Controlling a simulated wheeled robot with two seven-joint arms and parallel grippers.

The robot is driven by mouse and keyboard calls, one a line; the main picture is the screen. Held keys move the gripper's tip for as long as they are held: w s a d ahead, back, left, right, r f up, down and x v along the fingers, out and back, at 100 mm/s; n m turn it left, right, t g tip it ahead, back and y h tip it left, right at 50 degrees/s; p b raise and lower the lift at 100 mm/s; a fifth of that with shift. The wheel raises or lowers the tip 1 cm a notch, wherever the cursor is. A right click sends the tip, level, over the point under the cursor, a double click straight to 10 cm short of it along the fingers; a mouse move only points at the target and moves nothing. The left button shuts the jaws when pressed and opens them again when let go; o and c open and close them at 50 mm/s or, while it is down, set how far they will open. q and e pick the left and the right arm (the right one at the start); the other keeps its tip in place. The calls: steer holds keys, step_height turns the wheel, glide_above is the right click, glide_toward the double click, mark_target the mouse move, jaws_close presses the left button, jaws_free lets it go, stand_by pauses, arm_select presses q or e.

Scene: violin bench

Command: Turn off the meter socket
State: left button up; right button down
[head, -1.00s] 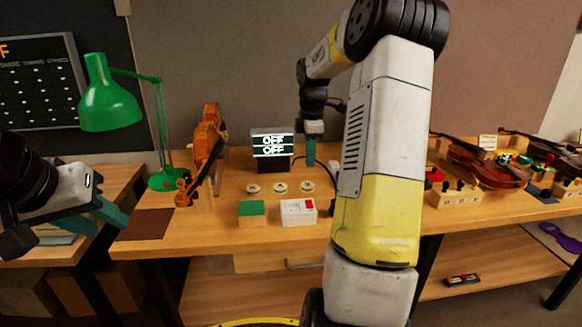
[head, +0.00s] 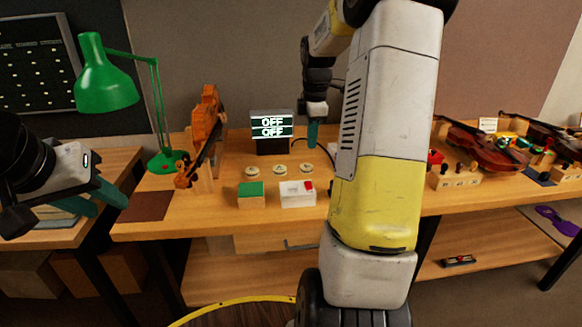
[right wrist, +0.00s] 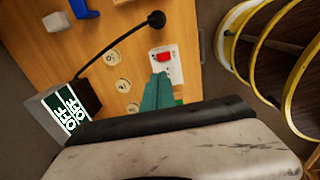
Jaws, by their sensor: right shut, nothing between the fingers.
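The meter display (head: 272,127) is a dark box at the back of the bench with two lit lines reading OFF; it also shows in the right wrist view (right wrist: 66,106). A white socket box with a red switch (head: 297,194) sits near the front edge; it also shows in the right wrist view (right wrist: 174,67). My right gripper (head: 312,133) is shut and empty, above the bench right of the display. In the right wrist view its teal fingertips (right wrist: 157,90) appear near the white box. My left gripper (head: 95,198) is open and empty at far left.
A green-topped block (head: 251,193) stands left of the white box, with several round discs (head: 280,170) behind. A green lamp (head: 108,85) and an upright violin (head: 203,135) stand left. More violins (head: 482,148) lie right. A black cable runs behind my right gripper.

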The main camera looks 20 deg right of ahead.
mark_target(309, 183)
steer(key=shift+f, duration=0.1)
steer(key=f, duration=0.4)
steer(key=w+f, duration=0.1)
steer(key=f, duration=0.8)
steer(key=shift+w+d+f, duration=0.1)
steer(key=shift+w+d, duration=0.05)
steer(key=shift+w, duration=0.1)
steer(key=shift+f, duration=0.3)
